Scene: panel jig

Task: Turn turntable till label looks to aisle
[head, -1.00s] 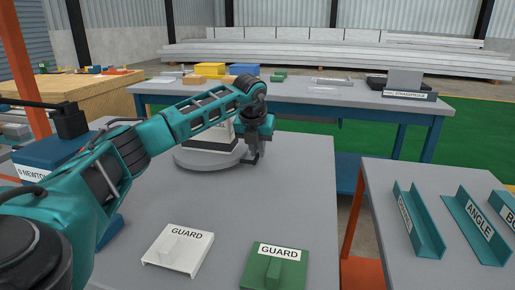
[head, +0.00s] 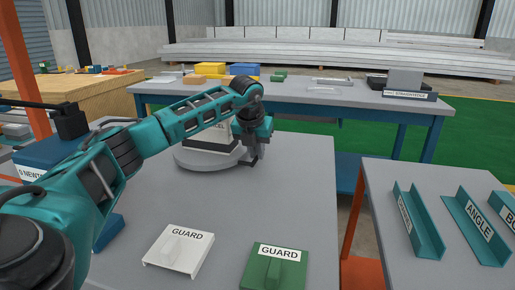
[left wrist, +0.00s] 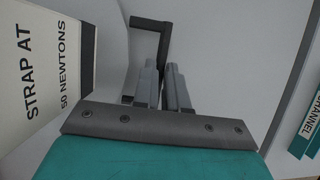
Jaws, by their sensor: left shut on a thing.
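The grey turntable disc (head: 190,162) lies on the near table, with a pale block (head: 212,145) standing on it, mostly behind my left arm. In the left wrist view the block's label (left wrist: 45,70) reads "STRAP AT 50 NEWTONS"; in the head view this label is hidden. My left gripper (head: 250,161) is at the disc's right rim, shut on the handle, whose end runs between the fingers (left wrist: 163,82). My right gripper is out of view.
A white GUARD plate (head: 180,247) and a green GUARD plate (head: 274,267) lie at the table's front. A side table (head: 385,185) with teal angle pieces (head: 470,225) stands right across a gap. A blue-framed bench (head: 310,97) stands behind.

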